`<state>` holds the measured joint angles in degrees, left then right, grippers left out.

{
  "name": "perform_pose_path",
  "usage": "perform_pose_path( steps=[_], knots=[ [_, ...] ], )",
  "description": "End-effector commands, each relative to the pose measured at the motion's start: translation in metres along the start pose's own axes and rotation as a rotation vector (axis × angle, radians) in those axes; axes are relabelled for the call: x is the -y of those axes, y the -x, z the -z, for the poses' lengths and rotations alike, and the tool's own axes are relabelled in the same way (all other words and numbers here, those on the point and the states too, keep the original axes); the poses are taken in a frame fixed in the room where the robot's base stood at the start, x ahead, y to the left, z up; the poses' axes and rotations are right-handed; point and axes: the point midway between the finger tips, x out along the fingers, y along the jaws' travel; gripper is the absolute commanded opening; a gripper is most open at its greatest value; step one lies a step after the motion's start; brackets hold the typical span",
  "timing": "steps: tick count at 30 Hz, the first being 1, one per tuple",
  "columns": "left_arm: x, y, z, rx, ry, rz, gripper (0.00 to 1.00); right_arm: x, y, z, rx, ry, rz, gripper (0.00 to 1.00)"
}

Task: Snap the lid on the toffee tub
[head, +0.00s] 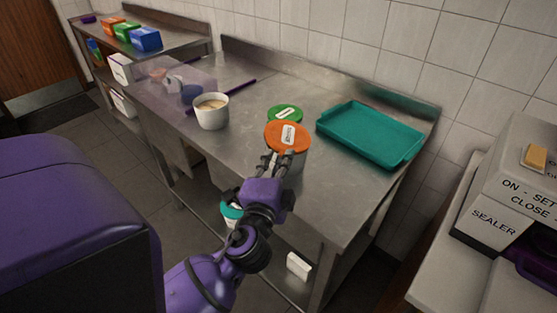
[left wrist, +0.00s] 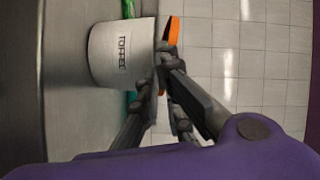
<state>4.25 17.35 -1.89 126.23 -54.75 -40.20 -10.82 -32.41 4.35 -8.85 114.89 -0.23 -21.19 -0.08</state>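The toffee tub (left wrist: 118,54) is a pale tub whose "TOFFEE" label shows in the left wrist view, which is turned on its side. In the head view the tub (head: 294,163) stands near the table's front edge, mostly hidden under the orange lid (head: 288,136). The orange lid also shows edge-on in the left wrist view (left wrist: 172,31), slightly tilted at the tub's mouth. My left gripper (head: 270,159) has its fingertips together at the lid's near edge and appears to pinch it. Whether the lid touches the rim is hidden. My right gripper is not in view.
A green lid (head: 285,113) is just behind the toffee tub. A teal tray (head: 370,134) lies to the right, and a white cup (head: 211,111) with pale contents stands to the left. A sealer (head: 495,228) stands on another counter. The steel table (head: 235,150) is bare left of the tub.

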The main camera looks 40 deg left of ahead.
Motion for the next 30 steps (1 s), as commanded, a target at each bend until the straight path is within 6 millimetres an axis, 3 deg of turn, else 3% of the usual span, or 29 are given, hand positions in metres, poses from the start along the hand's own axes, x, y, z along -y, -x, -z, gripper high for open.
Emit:
perform_pose_path(
  steps=[30],
  knots=[
    [-0.0069, 0.0004, -0.0010, 0.001, -0.001, -0.002, 0.00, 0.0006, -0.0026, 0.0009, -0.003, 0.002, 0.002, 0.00]
  ],
)
